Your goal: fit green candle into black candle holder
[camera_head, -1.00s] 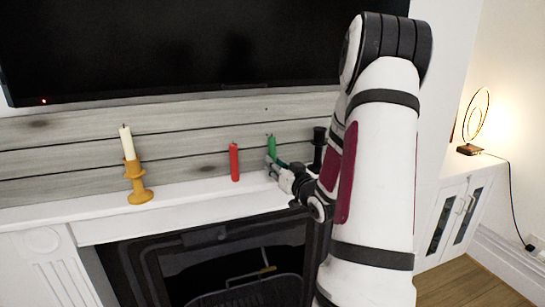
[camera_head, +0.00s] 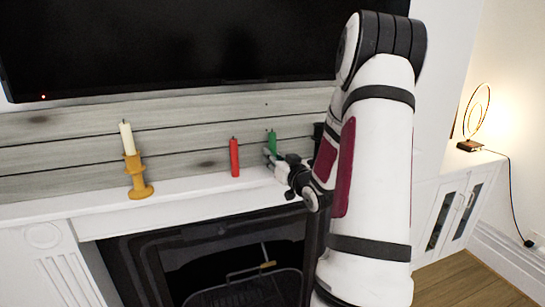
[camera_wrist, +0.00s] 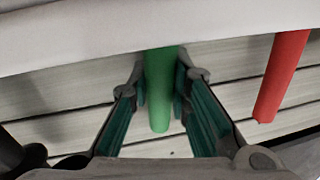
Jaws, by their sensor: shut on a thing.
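The green candle (camera_head: 272,140) is upright over the right part of the white mantel. My gripper (camera_head: 271,157) is shut on it, one finger on each side, as the wrist view (camera_wrist: 161,95) shows. I cannot tell whether its base touches the mantel. The black candle holder (camera_head: 318,132) is to the right of the candle and mostly hidden behind my arm. A dark shape at the left edge of the wrist view (camera_wrist: 10,152) may be part of it.
A red candle (camera_head: 234,158) stands on the mantel (camera_head: 190,193), left of the green one. A cream candle (camera_head: 126,138) sits in an ochre holder (camera_head: 139,180) further left. The television (camera_head: 170,45) hangs above. Bare mantel lies between the red candle and ochre holder.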

